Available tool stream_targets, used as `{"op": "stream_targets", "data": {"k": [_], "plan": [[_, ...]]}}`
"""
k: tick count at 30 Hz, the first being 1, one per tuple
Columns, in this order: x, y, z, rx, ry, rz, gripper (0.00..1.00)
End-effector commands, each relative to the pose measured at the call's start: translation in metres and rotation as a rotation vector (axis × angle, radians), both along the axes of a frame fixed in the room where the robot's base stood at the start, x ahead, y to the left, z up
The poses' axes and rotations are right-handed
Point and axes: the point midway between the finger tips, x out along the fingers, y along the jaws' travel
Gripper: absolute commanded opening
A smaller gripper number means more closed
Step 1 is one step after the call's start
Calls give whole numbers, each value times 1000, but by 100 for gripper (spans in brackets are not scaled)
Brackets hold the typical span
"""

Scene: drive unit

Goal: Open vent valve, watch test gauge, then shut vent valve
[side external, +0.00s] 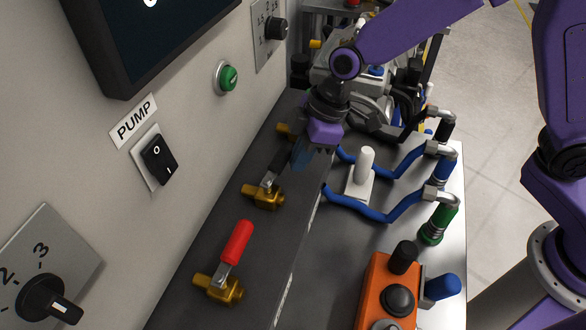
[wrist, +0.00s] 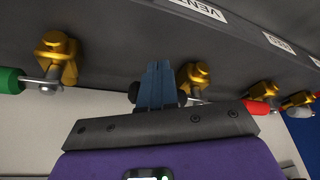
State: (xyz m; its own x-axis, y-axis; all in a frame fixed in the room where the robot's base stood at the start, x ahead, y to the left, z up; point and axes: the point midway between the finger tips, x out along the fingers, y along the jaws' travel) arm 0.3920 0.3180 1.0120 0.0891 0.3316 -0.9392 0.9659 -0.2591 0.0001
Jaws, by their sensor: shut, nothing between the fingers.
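The VENT label (wrist: 200,10) shows at the top of the wrist view. The brass valve nearest it (wrist: 193,75) has a black handle, partly hidden behind my fingers; this valve also shows in the side view (side external: 264,197), its black handle (side external: 280,163) pointing up and away toward my gripper. My gripper (side external: 301,157) is shut and empty right beside that handle; its bluish fingers show in the wrist view (wrist: 160,86). I cannot tell whether they touch the handle. No test gauge can be made out; a dark screen (side external: 150,40) is cut off at the top left.
A red-handled valve (side external: 222,288) stands nearer the side camera. A green-handled valve (wrist: 58,60) is at the left of the wrist view. Blue hoses (side external: 375,212), a white post (side external: 364,165) and an orange box (side external: 385,290) stand to the right. The PUMP switch (side external: 158,160) is on the panel.

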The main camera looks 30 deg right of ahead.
Motion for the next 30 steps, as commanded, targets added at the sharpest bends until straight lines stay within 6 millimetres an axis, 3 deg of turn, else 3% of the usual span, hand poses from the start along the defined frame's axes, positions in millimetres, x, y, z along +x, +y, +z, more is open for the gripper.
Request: {"op": "stream_targets", "data": {"k": [7,20,30], "plan": [[3,1,0,-1,0,0,0],[-10,-6,0,0,0,1,0],[-11,-12,31,3,-2,0,0]]}}
